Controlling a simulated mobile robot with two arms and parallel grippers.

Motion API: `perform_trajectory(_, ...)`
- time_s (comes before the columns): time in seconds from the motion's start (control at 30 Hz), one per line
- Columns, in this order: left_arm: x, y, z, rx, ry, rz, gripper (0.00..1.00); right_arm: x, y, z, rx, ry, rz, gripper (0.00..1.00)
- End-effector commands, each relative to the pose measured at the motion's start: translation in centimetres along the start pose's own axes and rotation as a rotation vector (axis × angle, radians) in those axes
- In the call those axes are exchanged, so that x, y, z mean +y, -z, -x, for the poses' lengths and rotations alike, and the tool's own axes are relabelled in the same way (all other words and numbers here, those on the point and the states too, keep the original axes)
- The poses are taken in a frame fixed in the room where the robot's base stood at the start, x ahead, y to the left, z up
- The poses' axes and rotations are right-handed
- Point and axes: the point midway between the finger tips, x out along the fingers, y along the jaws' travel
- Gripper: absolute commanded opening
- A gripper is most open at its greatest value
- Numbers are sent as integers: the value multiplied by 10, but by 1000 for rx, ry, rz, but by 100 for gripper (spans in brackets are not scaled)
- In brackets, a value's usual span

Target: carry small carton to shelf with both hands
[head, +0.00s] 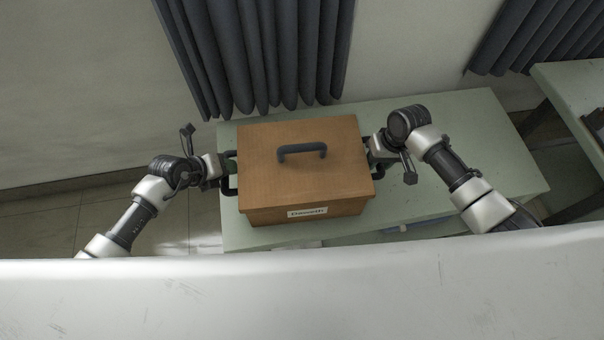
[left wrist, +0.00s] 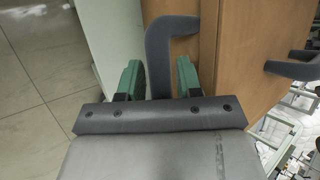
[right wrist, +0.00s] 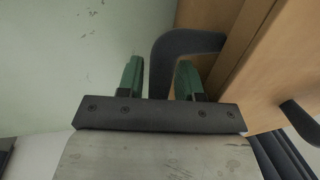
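The small carton (head: 305,170) is a brown box with a dark top handle and a white label on its front; it appears to sit on a pale green table (head: 480,130). My left gripper (head: 228,170) is at its left side handle, and my right gripper (head: 373,157) at its right side handle. In the left wrist view the green fingers (left wrist: 160,80) stand on both sides of the dark handle (left wrist: 158,50), with narrow gaps. In the right wrist view the fingers (right wrist: 160,80) likewise stand around the other handle (right wrist: 162,60), apart from it. I cannot make out which surface is the shelf.
Free table top lies to the right of the carton. Dark curtains (head: 260,50) hang against the wall behind. Another pale green surface (head: 570,85) stands at the far right, with a dark object at its edge. Tiled floor (head: 60,220) shows at left.

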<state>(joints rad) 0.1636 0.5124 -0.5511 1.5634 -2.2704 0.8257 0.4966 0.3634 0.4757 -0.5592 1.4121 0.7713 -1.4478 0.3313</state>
Motion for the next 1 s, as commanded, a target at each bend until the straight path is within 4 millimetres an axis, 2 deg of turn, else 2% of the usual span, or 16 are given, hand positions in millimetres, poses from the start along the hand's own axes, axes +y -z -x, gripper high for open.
perform_trajectory(0.27, 0, 0, -1, 0, 0, 0, 35, 0, 0, -1, 1, 0, 0, 36)
perform_trajectory(0.5, 0, 0, -1, 0, -1, 1, 0, 0, 0, -1, 1, 0, 0, 0)
perform_trajectory(0.83, -1, -1, 1, -2, 0, 0, 0, 0, 1, 2, 3, 0, 0, 0)
perform_trajectory(1.0, -6, -4, 8, -2, 0, 0, 0, -2, 1, 10, 3, 0, 0, 0)
